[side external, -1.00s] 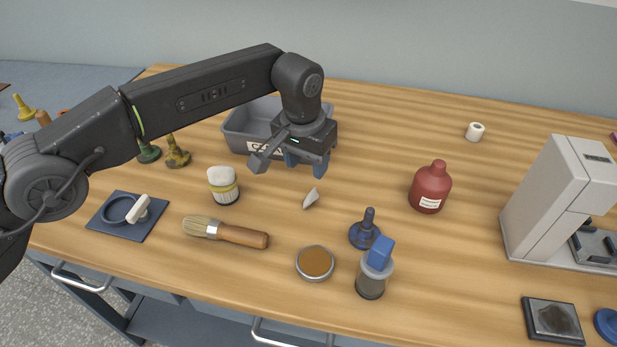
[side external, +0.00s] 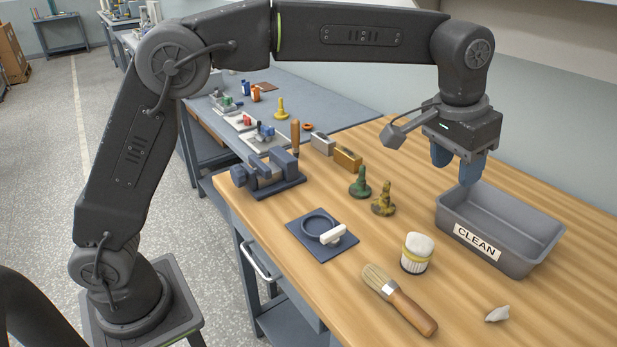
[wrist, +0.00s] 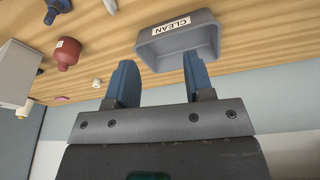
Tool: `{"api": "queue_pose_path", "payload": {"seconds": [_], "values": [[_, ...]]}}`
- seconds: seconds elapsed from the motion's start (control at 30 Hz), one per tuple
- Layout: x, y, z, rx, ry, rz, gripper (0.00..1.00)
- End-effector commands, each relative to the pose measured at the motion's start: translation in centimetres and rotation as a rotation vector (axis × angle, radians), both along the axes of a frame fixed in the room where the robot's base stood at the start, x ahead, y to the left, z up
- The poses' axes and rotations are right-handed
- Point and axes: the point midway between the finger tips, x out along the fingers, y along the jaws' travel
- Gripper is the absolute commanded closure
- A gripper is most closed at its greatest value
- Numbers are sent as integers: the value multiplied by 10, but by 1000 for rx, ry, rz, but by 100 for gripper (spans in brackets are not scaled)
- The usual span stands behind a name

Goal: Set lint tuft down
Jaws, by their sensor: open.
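The lint tuft, a small pale, pointed piece (side external: 497,314), lies on the bare wooden bench in front of the grey bin marked CLEAN (side external: 519,262). A small pale piece at the top edge of the wrist view (wrist: 110,5) looks like the same tuft. My gripper (side external: 457,168) is open and empty, with its blue fingers pointing down near the bin's far left end, well away from the tuft. In the wrist view, the two fingers (wrist: 159,75) stand apart with nothing between them, and the bin (wrist: 182,41) shows beyond them.
Green (side external: 360,182) and mottled (side external: 383,199) figures stand left of the bin. A red bottle (wrist: 67,53) is in the wrist view. Bench around the tuft is clear.

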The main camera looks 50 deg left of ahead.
Motion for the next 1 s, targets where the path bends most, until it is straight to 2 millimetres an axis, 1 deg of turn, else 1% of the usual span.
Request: {"api": "queue_pose_path", "payload": {"seconds": [0.03,0.1,0.17,0.23,0.3,0.37,0.4,0.47,0.5,0.6,0.7,0.73,0.83,0.9,1.0], "values": [[-14,22,15,-7,-21,17,52],[-34,48,27,-12,-42,37,52],[-53,69,35,-15,-62,54,52],[-78,92,40,-18,-86,73,52],[-104,113,41,-20,-108,92,52],[-127,129,39,-22,-128,109,52],[-143,139,36,-22,-141,119,52],[-167,153,29,-22,-161,136,52],[-182,161,24,-21,-174,147,52],[-217,177,5,-17,-204,174,52],[-244,187,-13,-13,-228,193,52],[-250,189,-18,-11,-235,197,52],[-264,193,-31,-8,-247,209,52],[-269,195,-36,-7,-252,211,52],[-271,195,-39,-5,-253,213,52]]}}
